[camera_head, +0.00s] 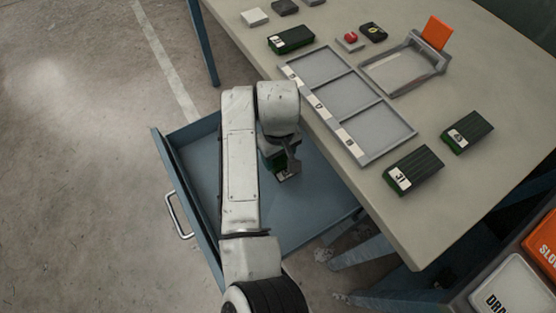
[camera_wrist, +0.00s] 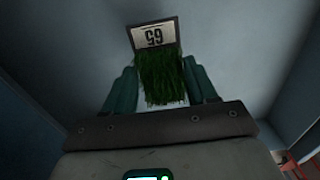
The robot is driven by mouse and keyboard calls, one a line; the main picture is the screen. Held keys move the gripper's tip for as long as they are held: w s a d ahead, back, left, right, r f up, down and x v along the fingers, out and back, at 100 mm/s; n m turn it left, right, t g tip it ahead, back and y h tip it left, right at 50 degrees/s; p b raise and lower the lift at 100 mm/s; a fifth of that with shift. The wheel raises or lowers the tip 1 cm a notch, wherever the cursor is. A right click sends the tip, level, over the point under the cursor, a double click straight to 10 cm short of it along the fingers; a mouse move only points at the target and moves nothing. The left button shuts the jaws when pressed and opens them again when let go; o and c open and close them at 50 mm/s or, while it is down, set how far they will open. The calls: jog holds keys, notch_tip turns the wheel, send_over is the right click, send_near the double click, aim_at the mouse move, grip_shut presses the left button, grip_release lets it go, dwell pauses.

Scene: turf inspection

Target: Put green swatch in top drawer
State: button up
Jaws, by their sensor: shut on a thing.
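The green swatch (camera_head: 273,163) is a dark green grassy block with a white number label, held by my gripper (camera_head: 283,165). In the wrist view the swatch (camera_wrist: 170,78) sits between my two fingers (camera_wrist: 163,88), its label pointing away from the palm. The blue drawer (camera_head: 318,203) is pulled out under the table and is open. My gripper and the swatch are over its interior, within its walls. Its floor and walls also surround the swatch in the wrist view (camera_wrist: 235,45). I cannot tell whether the swatch touches the floor. My arm hides part of the drawer.
On the table (camera_head: 440,205) lie a grey three-compartment tray (camera_head: 375,143), several other green swatches such as one labelled 31 (camera_head: 418,172), a framed plate with an orange flap (camera_head: 405,68), and a red button (camera_head: 350,38). The table's edge overhangs the drawer's right side.

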aim_at(278, 161)
jog(key=shift+w+f, duration=0.2)
jog(key=shift+f, duration=0.1)
jog(key=shift+a+f+b, duration=0.1)
jog(key=shift+f+b, duration=0.2)
jog(key=shift+f, duration=1.25)
jog(key=shift+f, duration=0.15)
jog(key=o, duration=0.7)
jog(key=shift+o, duration=0.2)
notch_tip(278, 161, up, 12)
jog(key=shift+r+p, duration=0.15)
jog(key=shift+p, duration=0.65)
